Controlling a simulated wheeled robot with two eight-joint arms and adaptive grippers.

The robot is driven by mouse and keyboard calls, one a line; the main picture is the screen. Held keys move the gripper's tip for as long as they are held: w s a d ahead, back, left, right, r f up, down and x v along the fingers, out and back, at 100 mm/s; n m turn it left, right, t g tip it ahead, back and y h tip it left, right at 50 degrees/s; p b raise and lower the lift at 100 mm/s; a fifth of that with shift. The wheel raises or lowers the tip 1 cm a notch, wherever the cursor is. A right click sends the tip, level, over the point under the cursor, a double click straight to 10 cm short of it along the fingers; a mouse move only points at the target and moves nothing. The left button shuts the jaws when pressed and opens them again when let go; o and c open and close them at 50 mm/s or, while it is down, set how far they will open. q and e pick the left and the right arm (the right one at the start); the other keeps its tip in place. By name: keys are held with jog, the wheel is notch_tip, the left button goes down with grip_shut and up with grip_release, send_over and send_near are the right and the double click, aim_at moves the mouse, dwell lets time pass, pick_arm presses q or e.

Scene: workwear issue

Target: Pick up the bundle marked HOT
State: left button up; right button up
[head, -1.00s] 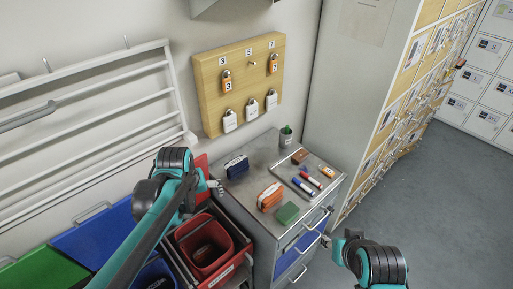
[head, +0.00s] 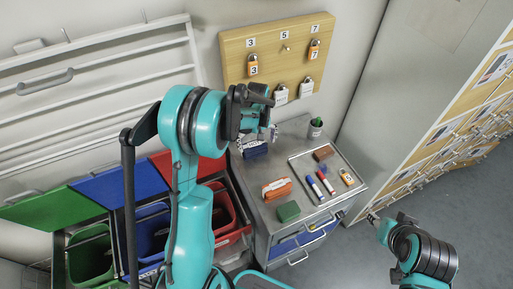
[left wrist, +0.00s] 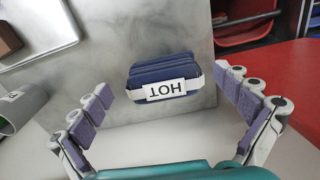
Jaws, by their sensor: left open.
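The bundle marked HOT (left wrist: 160,78) is a dark blue folded stack with a white band and label. In the left wrist view it lies on the grey metal cabinet top, between and beyond my open fingers, with its label upside down. In the head view the blue bundle (head: 255,151) is at the back left of the cabinet top, partly hidden by my gripper. My left gripper (head: 268,118) is open and empty above it; its fingers also show in the left wrist view (left wrist: 172,112). My right gripper (head: 374,219) is off the cabinet's right front corner; its jaws are too small to read.
An orange bundle (head: 277,188), a green block (head: 288,211) and a tray (head: 335,194) with markers share the cabinet top (head: 266,212). A cup (head: 315,128) stands at the back. A padlock board (head: 233,67) hangs behind. Coloured bins (head: 240,238) stand left.

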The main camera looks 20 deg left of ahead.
aim_at(256, 148)
pick_arm(q)
notch_tip(256, 148, down, 5)
jog(key=shift+a+f+b, duration=0.15)
jog(key=shift+b, duration=0.2)
jog(key=c, duration=1)
